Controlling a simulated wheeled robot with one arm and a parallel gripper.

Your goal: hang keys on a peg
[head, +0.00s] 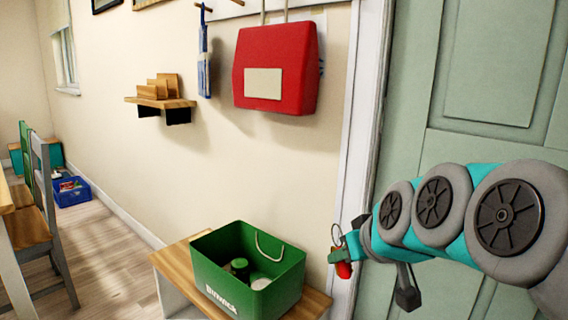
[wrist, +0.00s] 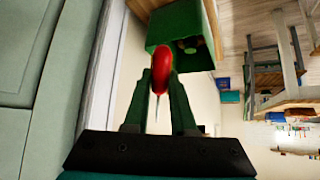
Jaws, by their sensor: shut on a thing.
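The keys (head: 344,270) show as a red fob with a metal ring at the tip of my gripper (head: 345,252), at the right of the head view. In the wrist view the red fob (wrist: 161,68) sits between the two green fingers of my gripper (wrist: 160,85), which is shut on it. A thin metal piece hangs from the fob there. A pale peg rail (head: 230,12) with wooden pegs (head: 204,7) runs along the top of the head view, partly cut off. My gripper is well below and right of it.
A red bag (head: 285,45) and a blue strap-like item (head: 204,65) hang below the rail. A green crate (head: 290,290) stands on a wooden bench (head: 180,262). A small wall shelf (head: 150,102) is at left. The door (head: 440,130) and its frame are at right.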

